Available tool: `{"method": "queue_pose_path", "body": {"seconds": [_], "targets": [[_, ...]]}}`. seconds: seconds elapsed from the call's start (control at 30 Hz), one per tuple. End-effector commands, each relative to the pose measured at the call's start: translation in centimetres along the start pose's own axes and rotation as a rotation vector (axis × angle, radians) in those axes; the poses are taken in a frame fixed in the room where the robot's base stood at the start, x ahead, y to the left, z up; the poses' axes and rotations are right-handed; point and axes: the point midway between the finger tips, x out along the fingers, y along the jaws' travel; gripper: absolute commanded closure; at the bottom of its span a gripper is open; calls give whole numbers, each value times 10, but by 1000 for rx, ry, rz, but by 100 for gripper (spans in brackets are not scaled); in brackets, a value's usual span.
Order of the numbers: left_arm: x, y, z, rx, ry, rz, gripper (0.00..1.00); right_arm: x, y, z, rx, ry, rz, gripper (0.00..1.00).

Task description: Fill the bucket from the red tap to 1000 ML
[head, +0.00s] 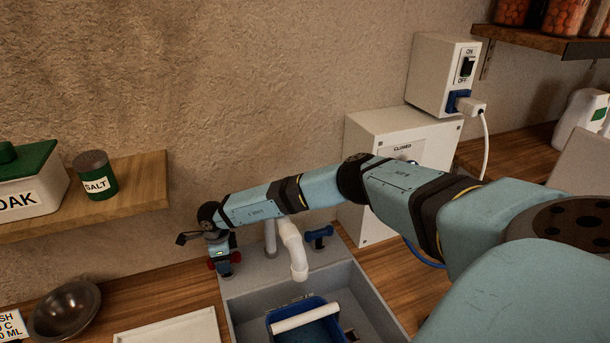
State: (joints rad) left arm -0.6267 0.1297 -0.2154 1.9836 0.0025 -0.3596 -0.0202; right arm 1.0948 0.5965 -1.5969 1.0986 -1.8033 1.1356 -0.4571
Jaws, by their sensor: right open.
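My right arm reaches across from the right, and my right gripper (223,268) points down at the red tap (237,257) on the left of the sink's back ledge. The gripper is open. It covers most of the tap, and only dark red ends show on either side; I cannot tell whether it touches the tap. A white spout (295,253) curves down over the sink. Below it, a blue bucket (275,335) with a white handle bar (306,317) stands in the grey sink (240,312). The water level and any marks are not readable. My left gripper is not in view.
A blue tap (320,236) sits right of the spout. A metal bowl (64,310) and white tray (170,329) lie left of the sink. A shelf (135,190) holds a salt tin (95,176). A white box (372,135) stands behind my arm.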

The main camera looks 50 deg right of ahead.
Motion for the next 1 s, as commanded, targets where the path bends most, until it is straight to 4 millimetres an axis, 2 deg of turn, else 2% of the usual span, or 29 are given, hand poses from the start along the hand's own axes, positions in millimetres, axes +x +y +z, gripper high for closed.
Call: {"method": "queue_pose_path", "body": {"seconds": [0.4, 0.6, 1.0], "targets": [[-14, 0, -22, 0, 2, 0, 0, -44, 0, -2, 1, 1, 0, 41], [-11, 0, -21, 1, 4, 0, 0, -60, 0, -1, 1, 0, 0, 41], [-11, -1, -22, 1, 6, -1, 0, -65, -1, -1, 1, 1, 0, 41]]}}
